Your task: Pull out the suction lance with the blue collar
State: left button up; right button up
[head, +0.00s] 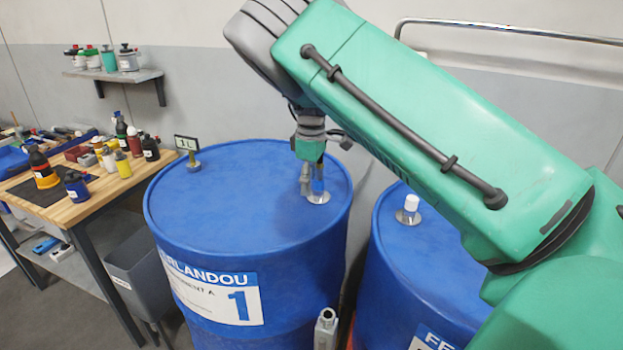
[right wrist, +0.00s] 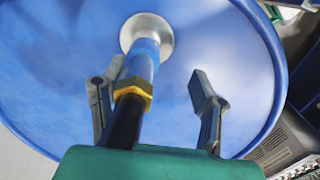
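The suction lance with the blue collar (head: 318,186) stands in the top of the blue drum labelled 1 (head: 250,225), seated in a round metal fitting. In the right wrist view, the lance (right wrist: 144,62) shows its blue collar, a brass nut below it and a black hose running toward my gripper's body. My right gripper (head: 312,184) points down over the drum. In the right wrist view, its fingers (right wrist: 158,75) are spread on either side of the lance, with a clear gap to the right finger. The left finger is close beside the lance; contact is unclear. My left gripper is out of view.
A second blue drum (head: 385,270) with a white cap (head: 411,203) is at the right. A wooden bench (head: 95,200) with bottles is at the left. A grey upright piece (head: 326,328) stands at the bottom.

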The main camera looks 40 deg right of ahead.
aim_at(323, 179)
jog(key=shift+d, duration=0.25)
jog(key=c, duration=0.6)
jog(key=shift+s+d+f, duration=0.1)
jog(key=shift+d+f, duration=0.1)
jog(key=shift+d, duration=0.4)
jog(key=shift+s+d+f, duration=0.1)
jog(key=shift+d+f, duration=0.1)
jog(key=shift+d, duration=0.35)
grip_shut()
jog(key=shift+s+d, duration=0.2)
jog(key=shift+a, duration=0.1)
jog(key=shift+w+a, duration=0.15)
jog(key=shift+a, duration=0.35)
jog(key=shift+d+r, duration=0.15)
jog(key=shift+d, duration=0.15)
pick_arm(q)
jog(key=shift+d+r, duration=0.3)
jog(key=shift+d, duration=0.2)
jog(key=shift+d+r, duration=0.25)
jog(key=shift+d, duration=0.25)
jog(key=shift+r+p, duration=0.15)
jog(key=shift+p, duration=0.3)
pick_arm(e)
jog(key=shift+r, duration=0.2)
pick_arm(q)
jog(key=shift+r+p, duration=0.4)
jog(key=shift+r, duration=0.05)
pick_arm(e)
jog(key=shift+r, duration=0.4)
